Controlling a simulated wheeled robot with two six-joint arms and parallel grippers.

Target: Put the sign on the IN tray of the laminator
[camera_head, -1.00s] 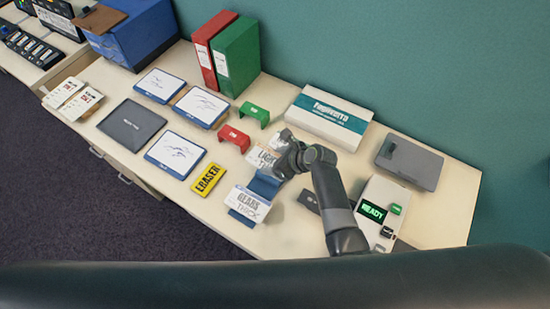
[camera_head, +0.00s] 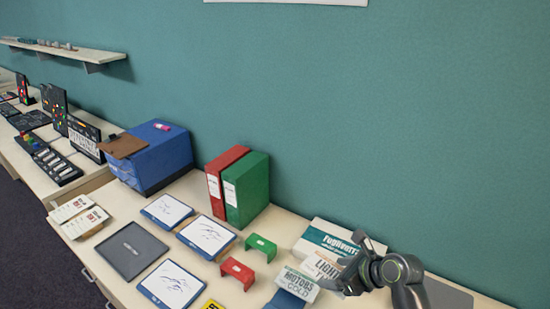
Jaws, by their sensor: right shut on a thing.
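My right gripper (camera_head: 333,284) is at the lower right, its jaws at the right end of a white sign reading "MOTORS GOLD" (camera_head: 298,281). It appears shut on this sign. The sign is tilted, with a blue piece (camera_head: 289,300) just below it; I cannot tell whether they touch. Another white sign, reading "LIGHT" (camera_head: 321,267), stands just behind, partly covered by the gripper. The laminator and its IN tray are outside this view. My left gripper is not in view.
A white and teal box (camera_head: 325,238) lies behind the signs. Red (camera_head: 237,273) and green (camera_head: 260,247) brackets are to the left. Red (camera_head: 222,175) and green (camera_head: 248,190) binders stand near the wall. Framed sheets (camera_head: 207,235) and a dark tablet (camera_head: 131,250) lie further left.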

